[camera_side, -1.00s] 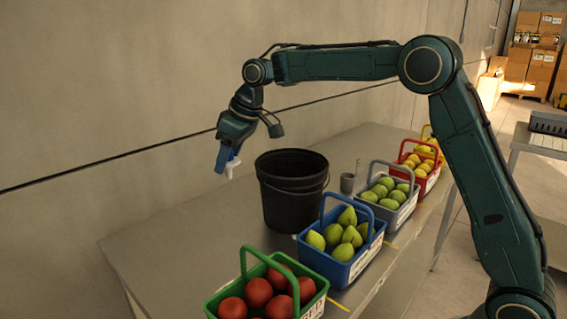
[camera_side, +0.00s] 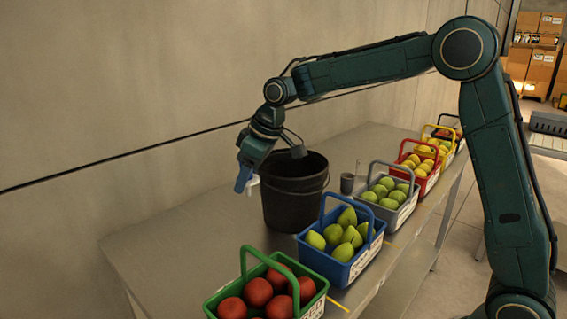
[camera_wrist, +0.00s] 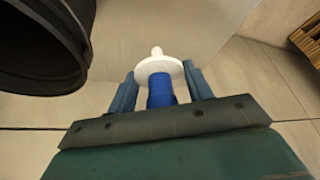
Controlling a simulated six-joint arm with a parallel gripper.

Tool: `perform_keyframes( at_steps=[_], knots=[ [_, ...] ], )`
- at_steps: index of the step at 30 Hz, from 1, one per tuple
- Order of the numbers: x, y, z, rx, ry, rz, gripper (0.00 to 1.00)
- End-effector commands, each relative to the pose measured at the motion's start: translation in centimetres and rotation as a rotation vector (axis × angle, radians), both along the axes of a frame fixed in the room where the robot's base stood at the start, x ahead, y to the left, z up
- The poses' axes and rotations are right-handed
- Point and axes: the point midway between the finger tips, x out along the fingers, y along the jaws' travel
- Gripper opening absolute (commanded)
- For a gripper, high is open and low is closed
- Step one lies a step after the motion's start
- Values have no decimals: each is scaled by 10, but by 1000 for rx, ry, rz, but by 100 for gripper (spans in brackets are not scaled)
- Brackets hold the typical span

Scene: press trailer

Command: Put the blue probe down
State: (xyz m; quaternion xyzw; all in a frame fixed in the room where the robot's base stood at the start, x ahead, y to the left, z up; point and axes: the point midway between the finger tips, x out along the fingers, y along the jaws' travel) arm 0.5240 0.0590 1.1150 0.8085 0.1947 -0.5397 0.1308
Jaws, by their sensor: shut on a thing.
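The blue probe (camera_wrist: 160,90) has a blue body and a white disc-shaped end with a small knob, pointing away from my wrist in the wrist view. My gripper (camera_wrist: 160,84) is shut on its blue body, one finger on each side. In the side view my gripper (camera_side: 245,181) hangs left of the black bucket, above the grey table (camera_side: 190,245). The white end of the probe shows beside the fingertips there; the rest of it is hidden by the gripper.
The black bucket (camera_side: 292,205) stands close to the right of my gripper. Green (camera_side: 243,268), blue (camera_side: 352,262), grey (camera_side: 408,205), red and yellow baskets of produce line the front edge. The left table is clear.

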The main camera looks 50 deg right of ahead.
Motion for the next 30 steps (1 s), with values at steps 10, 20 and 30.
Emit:
perform_keyframes(
  at_steps=[10, 20, 30],
  knots=[
    [-1, 0, -66, -1, 5, 0, 27],
    [-1, 0, -123, -1, 4, 1, 27],
    [0, 0, -135, 0, 0, 1, 27]
  ],
)
